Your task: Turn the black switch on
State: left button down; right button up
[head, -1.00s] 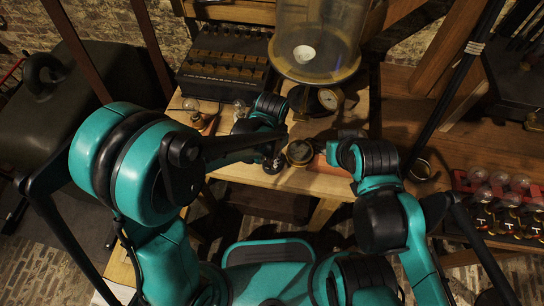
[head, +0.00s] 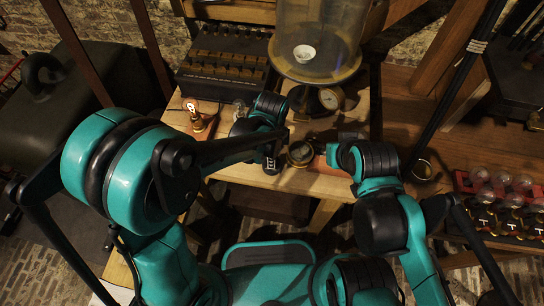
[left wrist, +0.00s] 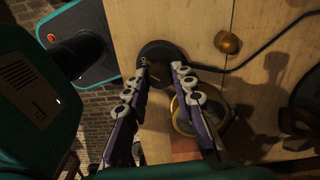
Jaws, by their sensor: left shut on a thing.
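The black switch (left wrist: 157,52) shows in the left wrist view as a round black base on the wooden table, with a cable running off to the right. My left gripper (left wrist: 161,68) is over it, its fingertips shut on the switch's small middle part, which they mostly hide. In the head view my left gripper (head: 271,164) is at the table's front edge, and the switch is hidden there. A bulb on a small wooden base (head: 198,118) glows orange at the left of the table. My right arm's end is right of the brass instrument; its fingers are not clear.
A round brass-rimmed instrument (head: 300,153) is close beside my left gripper. A glass bell jar (head: 318,35) with a gauge (head: 330,98) stands behind. A black box with rows of brass parts (head: 225,60) is at back left. A red rack of bulbs (head: 462,182) is at right.

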pick_arm(q)
jog(key=shift+m, duration=0.6)
jog(key=c, duration=1.3)
grip_release()
jog(key=shift+o, duration=0.2)
jog(key=shift+r, duration=0.1)
notch_tip(320, 180, up, 12)
